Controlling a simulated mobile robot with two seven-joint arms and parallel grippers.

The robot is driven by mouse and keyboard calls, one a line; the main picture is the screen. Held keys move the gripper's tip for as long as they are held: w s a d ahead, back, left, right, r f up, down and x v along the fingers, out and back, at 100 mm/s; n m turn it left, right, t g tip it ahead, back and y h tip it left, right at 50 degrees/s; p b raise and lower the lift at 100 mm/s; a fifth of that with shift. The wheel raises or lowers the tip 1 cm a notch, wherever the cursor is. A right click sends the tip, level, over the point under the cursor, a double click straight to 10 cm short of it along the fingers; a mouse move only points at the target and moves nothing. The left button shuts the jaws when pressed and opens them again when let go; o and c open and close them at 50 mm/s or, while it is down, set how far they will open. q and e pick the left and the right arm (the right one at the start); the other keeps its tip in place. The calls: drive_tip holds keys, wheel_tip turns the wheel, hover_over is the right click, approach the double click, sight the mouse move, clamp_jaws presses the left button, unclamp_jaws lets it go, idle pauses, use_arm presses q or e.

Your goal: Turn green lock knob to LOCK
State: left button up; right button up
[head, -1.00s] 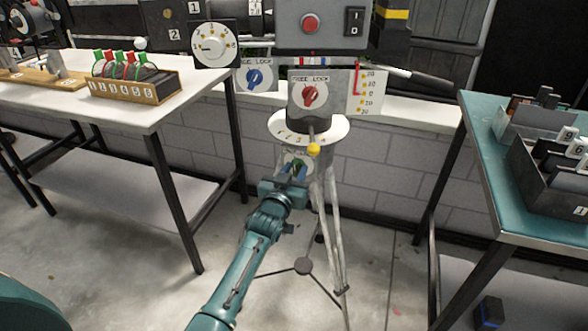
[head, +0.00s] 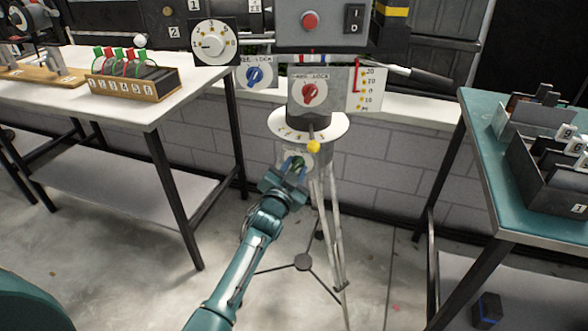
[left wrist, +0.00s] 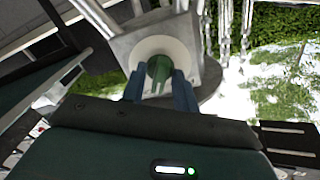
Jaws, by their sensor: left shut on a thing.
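The green lock knob (head: 298,163) sits on a pale plate on the tripod head, below the white numbered disc. My left gripper (head: 294,172) is shut on the green knob, one blue finger on each side of it. The gripper is rolled, so its fingers sit tilted in the head view. In the left wrist view the green knob (left wrist: 158,70) is between the two fingers (left wrist: 160,88), in front of a white round dial. The label around the knob is mostly hidden by the gripper. My right gripper is not in view.
A white table (head: 130,111) stands left and a teal table (head: 482,150) right. The tripod legs (head: 335,230) stand close to my arm.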

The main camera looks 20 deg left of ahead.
use_arm(q)
drive_tip(key=shift+r, duration=0.1)
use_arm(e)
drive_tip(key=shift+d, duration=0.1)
use_arm(q)
drive_tip(key=o, duration=0.6)
drive_tip(key=s+p, duration=0.1)
drive_tip(key=s, duration=1.2)
drive_tip(key=shift+a+p, duration=0.25)
drive_tip(key=shift+p, duration=0.1)
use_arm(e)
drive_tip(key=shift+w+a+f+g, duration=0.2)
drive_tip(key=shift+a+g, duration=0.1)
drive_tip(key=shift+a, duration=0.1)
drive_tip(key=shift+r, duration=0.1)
